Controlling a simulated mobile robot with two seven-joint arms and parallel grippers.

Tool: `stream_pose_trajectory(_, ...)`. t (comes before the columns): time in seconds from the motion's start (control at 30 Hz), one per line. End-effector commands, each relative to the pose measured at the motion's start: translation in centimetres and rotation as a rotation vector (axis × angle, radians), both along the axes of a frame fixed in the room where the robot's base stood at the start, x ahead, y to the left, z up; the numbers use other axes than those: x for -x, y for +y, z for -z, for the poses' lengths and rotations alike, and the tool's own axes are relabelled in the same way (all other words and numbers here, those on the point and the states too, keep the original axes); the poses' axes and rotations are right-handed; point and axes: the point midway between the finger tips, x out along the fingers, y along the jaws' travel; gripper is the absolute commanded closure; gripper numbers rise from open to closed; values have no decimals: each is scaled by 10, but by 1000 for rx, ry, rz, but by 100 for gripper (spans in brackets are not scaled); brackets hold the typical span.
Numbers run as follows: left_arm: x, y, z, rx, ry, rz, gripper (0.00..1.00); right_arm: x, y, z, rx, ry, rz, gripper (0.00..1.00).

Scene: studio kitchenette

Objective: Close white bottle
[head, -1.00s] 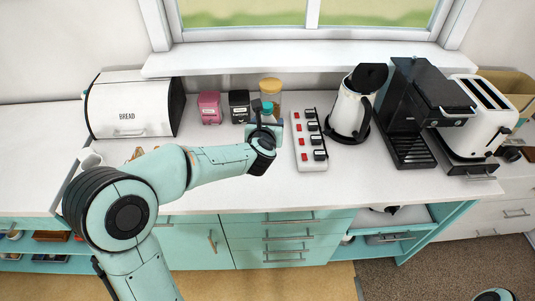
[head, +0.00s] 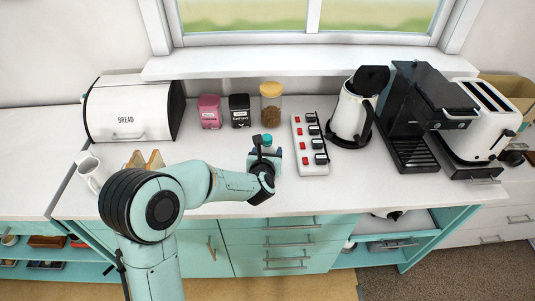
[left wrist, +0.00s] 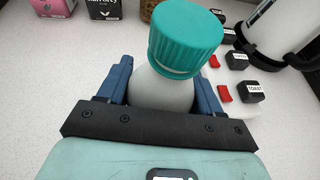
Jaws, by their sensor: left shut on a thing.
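The white bottle (left wrist: 160,90) stands out in the left wrist view, with a ribbed teal cap (left wrist: 187,36) on its top. A thin pale rim shows under the cap; I cannot tell whether the cap is fully tight. My left gripper (left wrist: 163,82) is shut on the bottle's body, with one blue finger on each side. In the head view my left gripper (head: 264,160) is over the counter, left of the power strip, and the teal cap (head: 267,140) shows just beyond it. My own gripper hides most of the bottle there. My right gripper is out of view.
A power strip with red switches (head: 297,147) lies close to the right of my left gripper. A pink canister (head: 209,112), a black canister (head: 239,111) and a jar (head: 271,105) stand behind. A white kettle (head: 349,112) is further right. Clear counter (head: 215,146) lies to the left.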

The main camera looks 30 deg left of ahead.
Motion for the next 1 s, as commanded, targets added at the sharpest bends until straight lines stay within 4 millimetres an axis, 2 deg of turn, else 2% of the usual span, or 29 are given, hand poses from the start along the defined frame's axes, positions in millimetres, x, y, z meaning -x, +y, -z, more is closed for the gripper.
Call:
stream_pose_trajectory(0.5, 0, 0, 6, 0, -2, 0, 100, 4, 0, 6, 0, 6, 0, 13)
stream_pose_trajectory(0.53, 0, 0, 5, 0, -1, 0, 25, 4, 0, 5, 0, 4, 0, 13)
stream_pose_trajectory(0.57, 0, 0, 5, 0, -1, 0, 16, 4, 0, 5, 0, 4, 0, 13)
stream_pose_trajectory(0.6, 0, 0, 5, 0, -1, 0, 10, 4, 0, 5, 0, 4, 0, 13)
stream_pose_trajectory(1.0, 1, -1, -1, 0, -4, 1, 10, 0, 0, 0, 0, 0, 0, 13)
